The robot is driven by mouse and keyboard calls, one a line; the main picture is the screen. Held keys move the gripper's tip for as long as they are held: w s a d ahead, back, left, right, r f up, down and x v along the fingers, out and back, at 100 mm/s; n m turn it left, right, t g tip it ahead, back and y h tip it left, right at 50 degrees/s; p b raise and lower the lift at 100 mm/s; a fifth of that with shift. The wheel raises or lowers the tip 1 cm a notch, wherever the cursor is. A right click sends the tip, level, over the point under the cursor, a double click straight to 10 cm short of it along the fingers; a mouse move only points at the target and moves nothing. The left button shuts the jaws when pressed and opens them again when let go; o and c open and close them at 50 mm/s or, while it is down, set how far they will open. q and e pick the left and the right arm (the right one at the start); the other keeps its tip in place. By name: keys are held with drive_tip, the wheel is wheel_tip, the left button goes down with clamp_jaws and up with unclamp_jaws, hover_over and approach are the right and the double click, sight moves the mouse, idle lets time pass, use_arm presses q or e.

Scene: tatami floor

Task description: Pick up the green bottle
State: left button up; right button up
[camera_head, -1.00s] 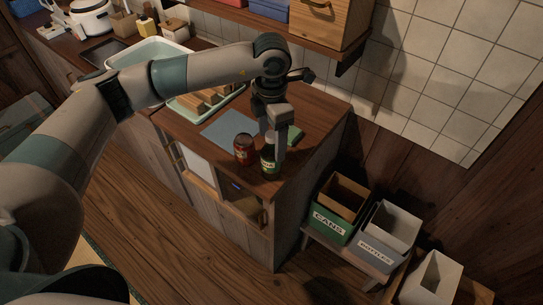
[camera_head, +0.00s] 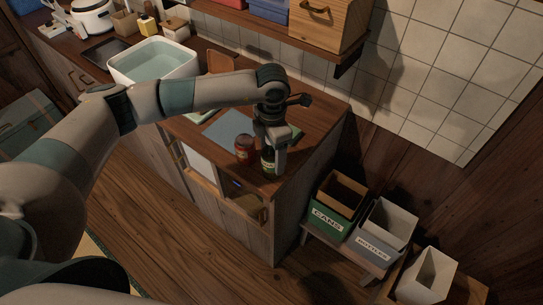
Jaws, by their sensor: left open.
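The green bottle (camera_head: 267,163) stands upright near the front right corner of the wooden counter. My left gripper (camera_head: 272,150) comes down over it from above, its fingers pointing down around the bottle's upper part. The jaws are open, and the gripper hides the bottle's neck and much of its label. Whether a finger touches the glass cannot be told. My right gripper is not in view.
A red can (camera_head: 244,149) stands close to the bottle's left. A blue mat (camera_head: 226,128) lies behind it on the counter. A green CANS bin (camera_head: 328,220) and a grey BOTTLES bin (camera_head: 371,246) stand at the lower right. A white basin (camera_head: 190,70) is further back.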

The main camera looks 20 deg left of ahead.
use_arm(q)
drive_tip(key=shift+c, duration=0.4)
drive_tip(key=c, duration=1)
drive_tip(key=shift+r, duration=0.15)
drive_tip(key=shift+c, duration=0.2)
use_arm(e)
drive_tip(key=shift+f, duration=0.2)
